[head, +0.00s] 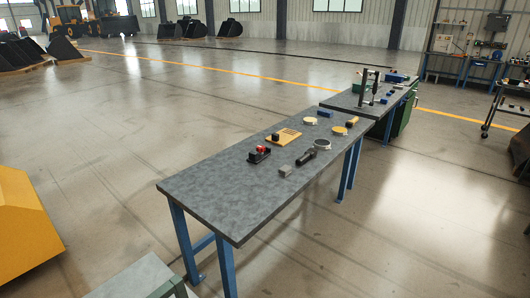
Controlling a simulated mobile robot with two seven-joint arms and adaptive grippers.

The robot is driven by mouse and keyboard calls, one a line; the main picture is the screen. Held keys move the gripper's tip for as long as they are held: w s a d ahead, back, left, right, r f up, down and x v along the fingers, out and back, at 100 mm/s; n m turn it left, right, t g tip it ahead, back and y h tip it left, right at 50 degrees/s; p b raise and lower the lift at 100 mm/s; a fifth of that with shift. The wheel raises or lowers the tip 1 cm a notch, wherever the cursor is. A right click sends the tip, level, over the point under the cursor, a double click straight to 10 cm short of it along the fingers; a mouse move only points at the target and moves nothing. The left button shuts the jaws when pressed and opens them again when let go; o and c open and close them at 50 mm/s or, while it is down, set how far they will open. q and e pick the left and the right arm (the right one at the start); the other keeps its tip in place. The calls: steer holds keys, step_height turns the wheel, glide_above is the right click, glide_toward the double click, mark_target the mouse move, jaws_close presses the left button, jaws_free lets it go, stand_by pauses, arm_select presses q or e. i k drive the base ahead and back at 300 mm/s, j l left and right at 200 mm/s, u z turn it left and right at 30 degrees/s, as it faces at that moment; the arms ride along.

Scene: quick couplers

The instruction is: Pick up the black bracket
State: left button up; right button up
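I cannot tell for sure which thing is the black bracket. An upright black frame (366,88) stands on the far workbench (342,101). On the near workbench (215,198), a small black part with a red top (259,154) sits left of the middle. A dark elongated part (305,158) lies to its right, beside a small grey block (285,171). A small black piece (276,137) is at the left end of a yellow plate (289,138). Neither of my grippers is in view.
Round pale-topped pieces, a grey ring (322,145) and a blue block (325,114) also lie on the near bench, whose front end is bare. A yellow machine part (25,225) stands at the left. The floor left of the bench is open.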

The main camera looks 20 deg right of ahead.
mark_target(254, 157)
steer(key=i+l, duration=0.15)
steer(key=l, duration=0.2)
steer(key=i+l, duration=0.2)
steer(key=l, duration=0.15)
steer(key=i+l, duration=0.15)
steer(key=l, duration=0.2)
steer(key=i+l, duration=0.2)
steer(key=l, duration=0.2)
steer(key=i+l, duration=0.15)
steer(key=l, duration=0.2)
steer(key=i+l, duration=0.15)
steer(key=l, duration=0.2)
